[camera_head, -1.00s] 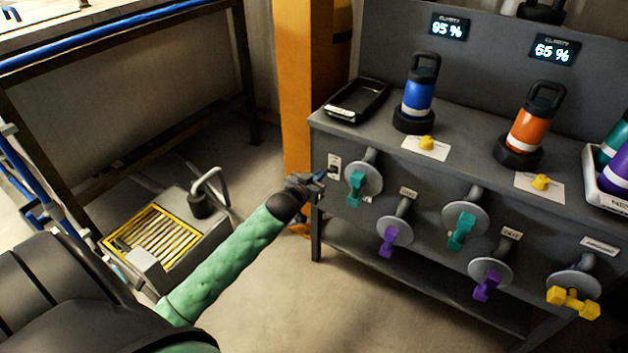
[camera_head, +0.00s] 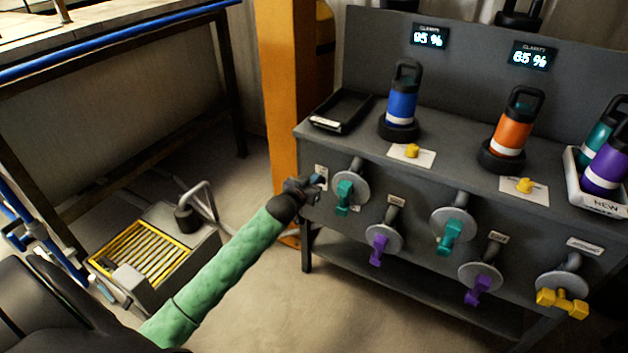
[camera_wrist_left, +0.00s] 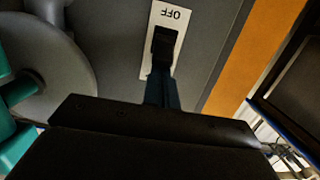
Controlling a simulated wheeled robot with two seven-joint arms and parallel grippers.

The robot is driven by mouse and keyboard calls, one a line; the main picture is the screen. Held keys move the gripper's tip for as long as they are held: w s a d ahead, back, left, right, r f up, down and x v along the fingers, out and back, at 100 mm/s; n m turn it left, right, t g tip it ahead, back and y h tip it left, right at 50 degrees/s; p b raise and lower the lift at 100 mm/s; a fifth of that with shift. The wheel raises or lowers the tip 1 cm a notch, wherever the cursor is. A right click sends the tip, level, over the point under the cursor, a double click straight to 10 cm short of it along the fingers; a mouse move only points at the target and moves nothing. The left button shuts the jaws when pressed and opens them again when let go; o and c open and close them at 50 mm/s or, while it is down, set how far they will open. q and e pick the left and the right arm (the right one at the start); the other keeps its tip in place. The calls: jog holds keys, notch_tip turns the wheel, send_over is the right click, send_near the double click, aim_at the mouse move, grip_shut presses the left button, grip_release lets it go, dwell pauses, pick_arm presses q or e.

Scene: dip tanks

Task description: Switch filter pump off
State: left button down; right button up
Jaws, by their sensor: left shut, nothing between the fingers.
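The pump switch is a white plate (camera_head: 321,171) on the left end of the grey bench's front panel. In the left wrist view, the plate (camera_wrist_left: 184,18) reads OFF upside down and carries a black lever (camera_wrist_left: 164,42). My left gripper (camera_head: 317,183) is shut and empty, right at the switch. In the left wrist view, its fingertips (camera_wrist_left: 162,78) overlap the near end of the lever. I cannot tell whether they touch it. The plate's other end is hidden behind the gripper. My right gripper is not in view.
A teal-handled valve (camera_head: 345,193) sits close right of the switch. More valves with purple, teal and yellow handles line the panel. Blue (camera_head: 402,102) and orange (camera_head: 512,130) canisters and a black tray (camera_head: 341,111) stand on top. An orange post (camera_head: 284,100) rises behind the left end.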

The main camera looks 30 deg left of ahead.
pick_arm(q)
jog(key=shift+s+f+t+b, duration=0.1)
jog(key=shift+f+t+b, duration=0.1)
jog(key=shift+t+b, duration=0.15)
